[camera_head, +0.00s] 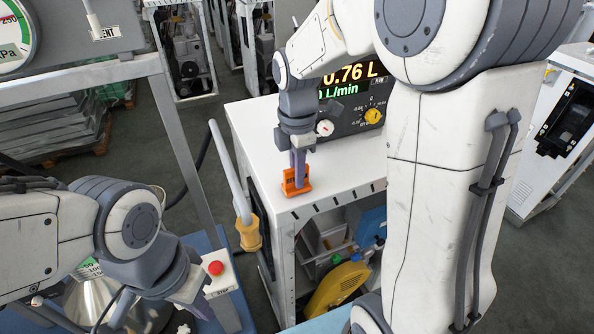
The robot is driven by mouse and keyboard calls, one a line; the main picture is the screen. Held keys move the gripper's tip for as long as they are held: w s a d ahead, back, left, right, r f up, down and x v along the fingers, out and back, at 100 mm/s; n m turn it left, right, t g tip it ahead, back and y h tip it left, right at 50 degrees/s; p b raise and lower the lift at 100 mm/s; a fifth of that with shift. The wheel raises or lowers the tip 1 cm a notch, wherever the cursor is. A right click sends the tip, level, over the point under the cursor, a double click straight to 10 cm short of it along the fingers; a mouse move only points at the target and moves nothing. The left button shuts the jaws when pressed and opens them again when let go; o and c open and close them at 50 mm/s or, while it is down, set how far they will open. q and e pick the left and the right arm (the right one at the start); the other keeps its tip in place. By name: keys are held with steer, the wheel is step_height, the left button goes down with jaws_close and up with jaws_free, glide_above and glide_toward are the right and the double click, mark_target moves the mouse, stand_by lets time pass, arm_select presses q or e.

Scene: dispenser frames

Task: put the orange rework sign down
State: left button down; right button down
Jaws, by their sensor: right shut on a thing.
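The orange rework sign (301,188) is a small orange piece with dark lettering, at the front left corner of the white cabinet top (262,141). My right gripper (298,174) points down and is shut on the sign from above. The sign looks upright and at the level of the cabinet top; I cannot tell whether it touches the surface. My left gripper (205,303) is low at the left, beside a box with a red button, far from the sign. Its fingers are too unclear to tell whether they are open.
A flow meter (352,100) with a lit display and knobs stands on the cabinet behind my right gripper. The red button box (216,270) and a yellow-ended grey handle (248,234) are left of the cabinet. The cabinet top left of the sign is bare.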

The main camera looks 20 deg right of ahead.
steer(key=shift+f, duration=0.1)
steer(key=shift+f, duration=0.1)
steer(key=c, duration=0.9)
jaws_free()
steer(key=shift+r, duration=0.4)
step_height(320, 180, up, 12)
steer(key=b, duration=0.1)
steer(key=s+a+f+m, duration=0.5)
steer(key=s+a+f, duration=0.1)
steer(key=s, duration=0.4)
steer(key=s+a+f+m+y, duration=0.1)
steer(key=s+a+f+m, duration=0.5)
steer(key=s, duration=0.4)
step_height(320, 180, down, 3)
steer(key=shift+a+r, duration=0.1)
steer(key=shift+a, duration=0.6)
